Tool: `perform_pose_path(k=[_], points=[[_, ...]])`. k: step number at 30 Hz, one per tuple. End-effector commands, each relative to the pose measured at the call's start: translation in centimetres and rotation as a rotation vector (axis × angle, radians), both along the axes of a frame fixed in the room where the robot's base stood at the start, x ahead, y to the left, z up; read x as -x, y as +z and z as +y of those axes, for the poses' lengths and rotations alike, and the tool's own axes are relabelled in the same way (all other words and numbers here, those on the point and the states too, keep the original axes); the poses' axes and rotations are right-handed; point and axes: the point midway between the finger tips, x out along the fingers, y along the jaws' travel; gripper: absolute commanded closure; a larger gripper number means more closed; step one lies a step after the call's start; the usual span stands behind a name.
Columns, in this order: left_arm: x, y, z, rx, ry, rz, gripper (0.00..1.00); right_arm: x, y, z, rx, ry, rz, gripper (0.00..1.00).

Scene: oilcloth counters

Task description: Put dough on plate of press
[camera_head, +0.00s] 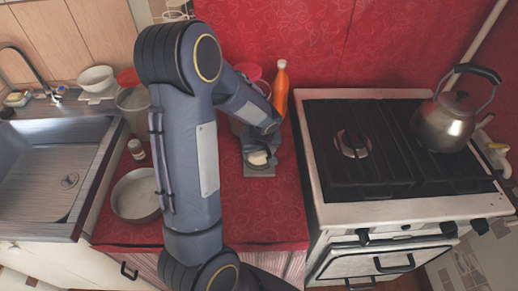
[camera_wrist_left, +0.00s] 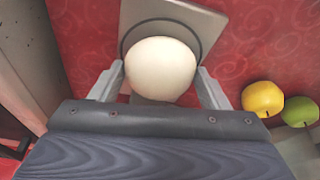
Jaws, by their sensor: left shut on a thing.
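The dough is a smooth, pale ball (camera_wrist_left: 160,66) in the left wrist view. It also shows as a small white lump (camera_head: 258,158) in the head view. My left gripper (camera_head: 259,150) is shut on it, with one finger on either side. The press (camera_head: 259,173) is a small grey device on the red counter. In the left wrist view its grey plate (camera_wrist_left: 212,22), with a dark ring, lies behind and below the dough. I cannot tell whether the dough touches the plate. My right gripper is not in view.
An orange bottle (camera_head: 281,88) stands behind the press. A stove (camera_head: 322,195) with a kettle (camera_head: 445,122) is on the right. A pan (camera_head: 136,196) and the sink (camera_head: 45,165) are left. A yellow fruit (camera_wrist_left: 262,98) and a green one (camera_wrist_left: 299,111) lie near the gripper.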

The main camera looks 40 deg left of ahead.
Motion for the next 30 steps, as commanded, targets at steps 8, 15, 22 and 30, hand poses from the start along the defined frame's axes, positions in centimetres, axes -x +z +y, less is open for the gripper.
perform_pose_path(k=[8, 15, 22, 30], points=[[0.10, -0.11, -0.13, 0.001, 0.000, 0.001, 0.61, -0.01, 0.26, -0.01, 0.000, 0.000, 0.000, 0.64], [0.13, -0.37, -0.15, 0.001, -0.001, 0.001, 0.22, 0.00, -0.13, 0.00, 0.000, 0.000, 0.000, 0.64], [0.15, -0.37, -0.15, 0.001, -0.001, 0.002, 0.09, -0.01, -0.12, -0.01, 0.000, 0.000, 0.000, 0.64], [0.15, 0.41, -0.21, 0.001, 0.000, -0.001, 0.09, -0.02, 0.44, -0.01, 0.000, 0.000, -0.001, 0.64]])
